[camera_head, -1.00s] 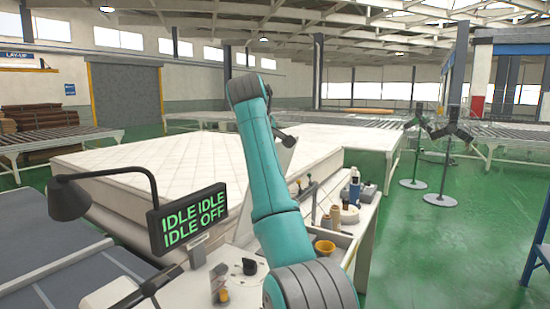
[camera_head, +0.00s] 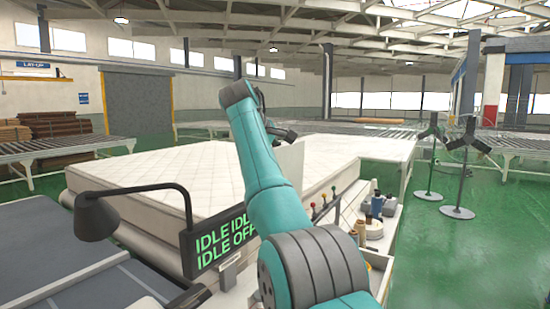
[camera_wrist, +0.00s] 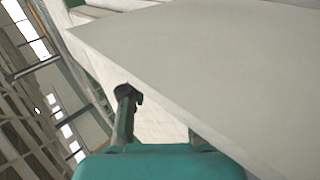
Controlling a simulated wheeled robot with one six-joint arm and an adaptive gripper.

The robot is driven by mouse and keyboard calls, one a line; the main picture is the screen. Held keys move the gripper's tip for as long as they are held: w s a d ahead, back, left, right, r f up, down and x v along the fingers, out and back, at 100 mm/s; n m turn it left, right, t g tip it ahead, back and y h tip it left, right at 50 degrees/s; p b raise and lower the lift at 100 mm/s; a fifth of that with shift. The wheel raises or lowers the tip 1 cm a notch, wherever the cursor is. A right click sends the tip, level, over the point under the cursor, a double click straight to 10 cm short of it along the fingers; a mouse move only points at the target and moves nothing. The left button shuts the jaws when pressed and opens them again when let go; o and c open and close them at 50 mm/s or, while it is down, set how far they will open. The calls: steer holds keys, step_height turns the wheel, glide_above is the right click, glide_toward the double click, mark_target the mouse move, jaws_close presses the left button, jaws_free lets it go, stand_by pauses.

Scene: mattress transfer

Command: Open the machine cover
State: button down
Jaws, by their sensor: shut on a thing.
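The machine cover is a pale flat panel. In the head view the cover (camera_head: 288,160) stands raised behind my arm, partly hidden by it. In the wrist view the cover (camera_wrist: 220,75) fills much of the right side, with its edge running diagonally past my gripper. My gripper (camera_head: 280,132) is at the far end of my teal arm, at the panel's upper edge. One dark finger (camera_wrist: 127,96) shows beside the cover's edge; the other is hidden behind the panel. The gripper is shut on the cover.
A sign reading IDLE and OFF (camera_head: 215,243) and a black lamp (camera_head: 97,215) stand at the front left. A large white mattress (camera_head: 150,185) lies behind. Spools and bottles (camera_head: 375,215) crowd the bench right of my arm. Green floor (camera_head: 480,240) is open at the right.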

steer(key=c, duration=0.8)
jaws_free()
steer(key=shift+f, duration=0.1)
steer(key=v, duration=1.2)
